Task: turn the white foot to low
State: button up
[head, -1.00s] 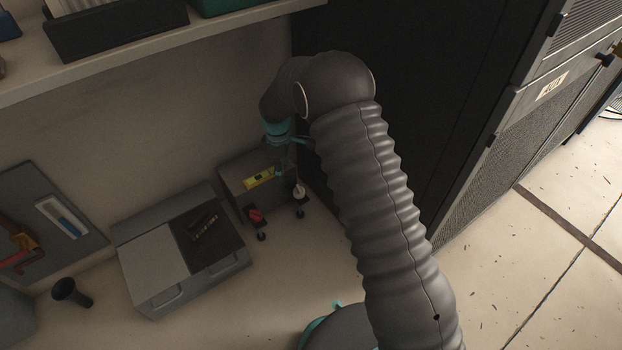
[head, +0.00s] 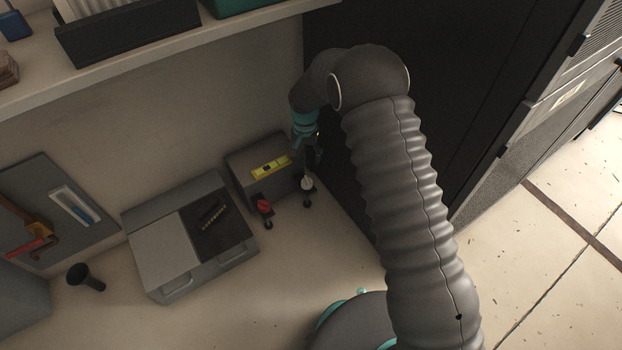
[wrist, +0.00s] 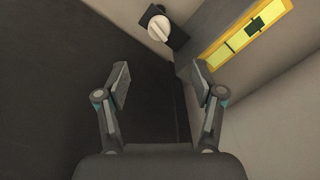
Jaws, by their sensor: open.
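The white foot (head: 307,183) is a small round white knob on a dark mount, on the front of a grey box (head: 240,175) in the corner. In the wrist view the white foot (wrist: 159,28) shows a raised grip bar across its face and lies beyond my fingertips, at the upper middle. My gripper (wrist: 162,82) is open and empty, with its two fingers apart and the knob ahead of the gap, not touched. In the head view my gripper (head: 308,155) is small and dark, close above the white foot. Any markings around the knob are too small to read.
A red knob (head: 263,206) sits left of the white one. A dark cabinet (head: 400,40) stands close on the right. A grey case (head: 165,255) stands left.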

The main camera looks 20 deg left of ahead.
aim_at(307, 180)
jog(key=shift+m, duration=0.4)
notch_tip(307, 180, down, 14)
jog(key=shift+r, duration=0.1)
dwell(0.3)
jog(key=shift+b, duration=0.3)
jog(key=c, duration=1.1)
jog(key=shift+n+b, duration=0.65)
jog(key=shift+n, duration=0.05)
jog(key=shift+c, duration=0.2)
jog(key=shift+n+b, duration=0.4)
jog(key=shift+n, duration=0.5)
